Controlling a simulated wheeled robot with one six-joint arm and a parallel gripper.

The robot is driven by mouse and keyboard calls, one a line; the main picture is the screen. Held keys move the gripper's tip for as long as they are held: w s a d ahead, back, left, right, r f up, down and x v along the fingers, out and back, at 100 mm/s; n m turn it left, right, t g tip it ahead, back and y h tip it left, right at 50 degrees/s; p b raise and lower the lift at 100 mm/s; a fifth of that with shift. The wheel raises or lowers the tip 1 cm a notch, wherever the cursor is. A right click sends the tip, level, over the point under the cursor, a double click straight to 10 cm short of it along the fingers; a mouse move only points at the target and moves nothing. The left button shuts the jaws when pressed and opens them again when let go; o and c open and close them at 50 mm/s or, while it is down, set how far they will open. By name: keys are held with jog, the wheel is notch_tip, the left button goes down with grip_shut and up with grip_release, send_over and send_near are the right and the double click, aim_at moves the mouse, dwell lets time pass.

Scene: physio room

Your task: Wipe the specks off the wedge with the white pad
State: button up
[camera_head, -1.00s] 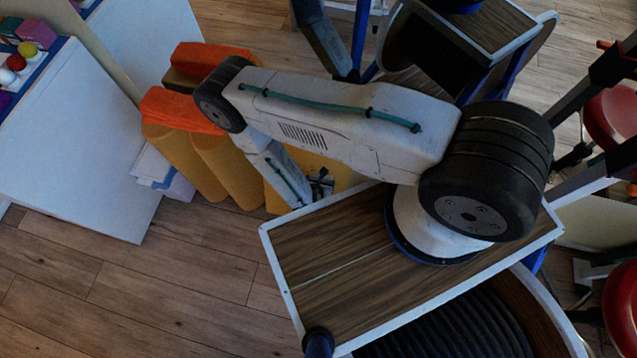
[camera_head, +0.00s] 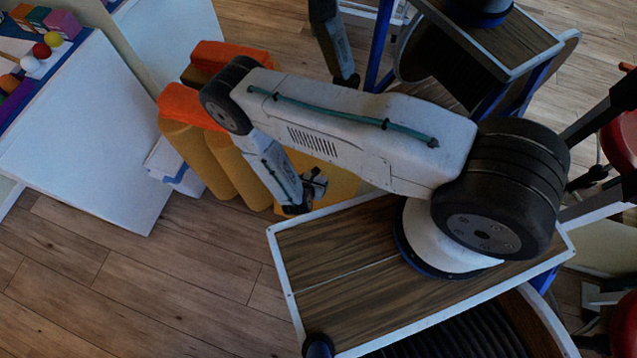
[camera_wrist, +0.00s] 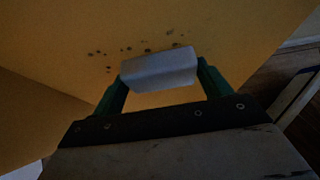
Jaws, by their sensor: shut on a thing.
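The white pad (camera_wrist: 158,69) is held between the green fingers of my gripper (camera_wrist: 162,73) in the wrist view. The wedge (camera_wrist: 220,22) is a yellow-orange surface that fills most of that view. Several dark specks (camera_wrist: 147,49) lie on it just beyond the pad's far edge, trailing to the left. The pad is close to the wedge; I cannot tell whether it touches. In the head view, a yellow piece that looks like the wedge (camera_head: 341,188) shows behind my wrist; the pad and specks are hidden there.
Orange-topped yellow blocks (camera_head: 198,150) stand left of my wrist, with a white item (camera_head: 178,168) beside them. A white table (camera_head: 90,130) with small coloured objects is at left. Red round seats (camera_head: 622,140) are at right. Wooden floor (camera_head: 130,270) is open at lower left.

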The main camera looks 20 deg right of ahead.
jog(key=w+a, duration=0.4)
jog(key=a, duration=0.2)
jog(key=shift+w, duration=0.4)
dwell(0.4)
jog(key=s+a+r, duration=0.1)
jog(key=s+a, duration=0.2)
jog(key=s, duration=0.1)
jog(key=shift+s+a+r, duration=0.25)
jog(key=shift+s+r, duration=0.1)
dwell(0.4)
jog(key=shift+s+a+r, duration=0.25)
jog(key=shift+s+a, duration=0.2)
jog(key=shift+s, duration=0.1)
jog(key=shift+s+a+r, duration=0.2)
jog(key=shift+s+a, duration=0.2)
jog(key=shift+s, duration=0.15)
